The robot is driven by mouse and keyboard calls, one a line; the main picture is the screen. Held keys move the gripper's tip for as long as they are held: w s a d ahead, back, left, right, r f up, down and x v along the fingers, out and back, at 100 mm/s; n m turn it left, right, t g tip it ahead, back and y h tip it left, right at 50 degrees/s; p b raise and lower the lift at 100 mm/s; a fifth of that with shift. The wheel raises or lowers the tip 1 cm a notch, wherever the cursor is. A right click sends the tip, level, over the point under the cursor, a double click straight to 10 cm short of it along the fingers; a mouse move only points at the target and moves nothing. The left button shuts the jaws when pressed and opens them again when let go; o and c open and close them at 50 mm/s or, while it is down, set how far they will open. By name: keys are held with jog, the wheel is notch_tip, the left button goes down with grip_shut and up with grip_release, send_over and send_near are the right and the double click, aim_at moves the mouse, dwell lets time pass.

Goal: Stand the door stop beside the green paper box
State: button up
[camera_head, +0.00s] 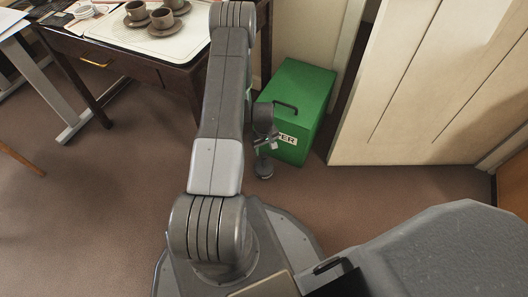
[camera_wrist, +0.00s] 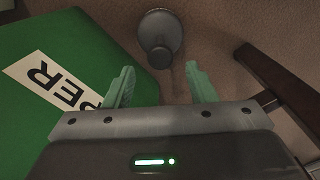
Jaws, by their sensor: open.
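The green paper box (camera_head: 305,90) stands on the carpet right of the dark desk. Its green side and white label fill the left of the wrist view (camera_wrist: 75,50). The grey door stop (camera_wrist: 160,32) is on the carpet beside the box, with a wide round base and a narrower knob toward the camera; it appears upright. In the head view it is small (camera_head: 264,170), near the box's front left corner. My gripper (camera_wrist: 160,76) is open. The door stop lies just beyond its fingertips, roughly between them in the picture, with nothing held. My arm partly hides the box's left side.
The desk (camera_head: 130,62) at upper left bears a white tray (camera_head: 140,32) with brown cups. A dark wooden piece (camera_wrist: 272,85) is close to my gripper's right in the wrist view. A cream panel (camera_head: 425,80) stands right of the box.

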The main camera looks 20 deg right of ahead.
jog(key=shift+r+p, duration=0.55)
jog(key=shift+r, duration=1.75)
